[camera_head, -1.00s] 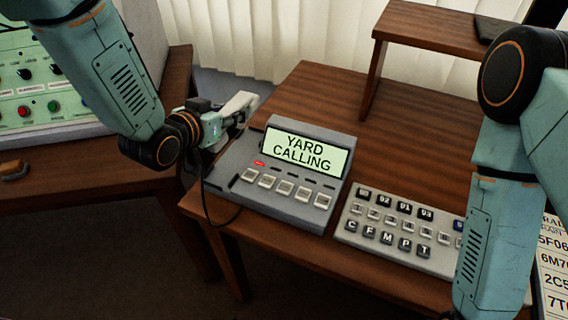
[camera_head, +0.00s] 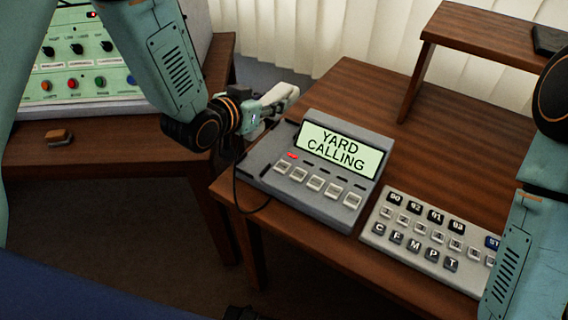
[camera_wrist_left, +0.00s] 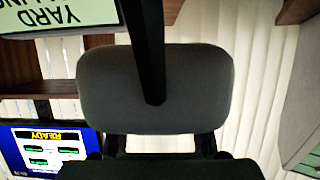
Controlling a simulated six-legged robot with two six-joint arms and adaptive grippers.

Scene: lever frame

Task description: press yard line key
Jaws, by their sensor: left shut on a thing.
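The grey telephone unit (camera_head: 262,160) stands on the wooden desk, with a lit display (camera_head: 340,148) reading "YARD CALLING". Below the display is a row of light keys; a red lamp glows above the leftmost key (camera_head: 283,168). My left gripper (camera_head: 280,100) is behind the unit's left end, apart from the keys. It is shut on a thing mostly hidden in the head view. In the left wrist view a dark grey rounded piece (camera_wrist_left: 195,88), seemingly a handset, fills the middle. The right forearm shows at the right edge; its gripper is out of view.
A keypad (camera_head: 425,240) lies right of the unit. A wooden shelf (camera_head: 480,38) stands behind. A green control panel (camera_head: 90,65) sits on another desk at left. A black cord (camera_head: 236,195) hangs over the desk's front edge. A blue-lit screen (camera_wrist_left: 45,150) shows in the wrist view.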

